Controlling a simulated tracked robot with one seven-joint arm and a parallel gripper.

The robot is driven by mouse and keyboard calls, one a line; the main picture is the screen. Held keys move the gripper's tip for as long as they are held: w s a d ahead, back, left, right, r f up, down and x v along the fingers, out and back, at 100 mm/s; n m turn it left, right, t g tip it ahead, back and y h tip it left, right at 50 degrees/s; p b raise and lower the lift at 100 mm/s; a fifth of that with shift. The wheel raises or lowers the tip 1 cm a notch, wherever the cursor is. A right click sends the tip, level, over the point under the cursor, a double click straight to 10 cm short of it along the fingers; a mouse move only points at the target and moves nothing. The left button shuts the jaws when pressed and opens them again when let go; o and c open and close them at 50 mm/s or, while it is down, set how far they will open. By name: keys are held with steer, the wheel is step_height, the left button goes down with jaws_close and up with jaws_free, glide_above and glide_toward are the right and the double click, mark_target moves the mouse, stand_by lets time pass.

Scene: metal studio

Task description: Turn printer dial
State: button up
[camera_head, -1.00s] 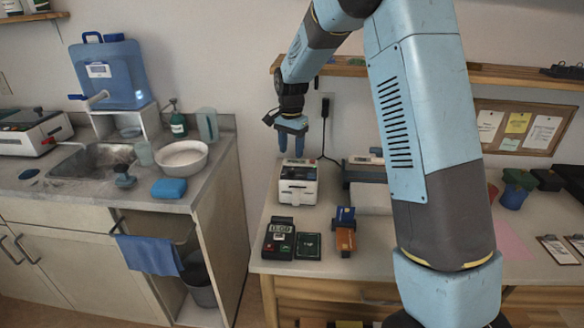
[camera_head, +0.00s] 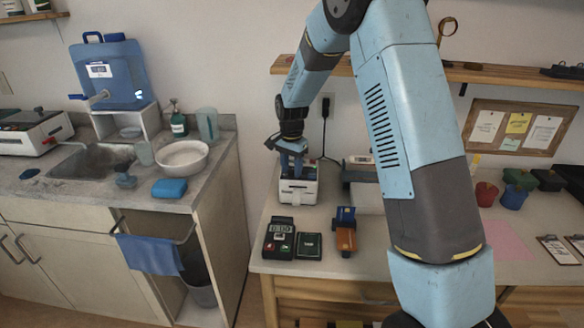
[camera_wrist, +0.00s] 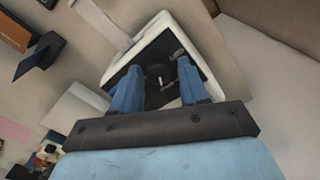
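The printer (camera_head: 298,193) is a small white box with a dark top, standing at the left part of the right-hand table. In the wrist view its white casing (camera_wrist: 190,40) surrounds a black top panel. A dark round dial (camera_wrist: 158,77) with a small pale mark shows on that panel. My gripper (camera_head: 293,172) points down over the printer in the head view. In the wrist view my gripper (camera_wrist: 157,85) has its two blue fingers apart, one on each side of the dial. I cannot tell whether either finger touches it. In the head view the dial is hidden.
A card terminal (camera_head: 279,238), a dark green box (camera_head: 309,245) and an orange-and-blue item (camera_head: 346,232) stand in front of the printer. A black cable (camera_head: 324,140) hangs from the wall behind it. A wooden shelf (camera_head: 480,74) runs above.

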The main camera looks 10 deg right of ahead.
jaws_close()
steer(key=shift+n, duration=0.4)
steer(key=n, duration=0.3)
steer(key=shift+n, duration=0.4)
steer(key=n, duration=1.2)
steer(key=shift+n, duration=0.3)
steer(key=n, duration=0.6)
steer(key=shift+n, duration=0.3)
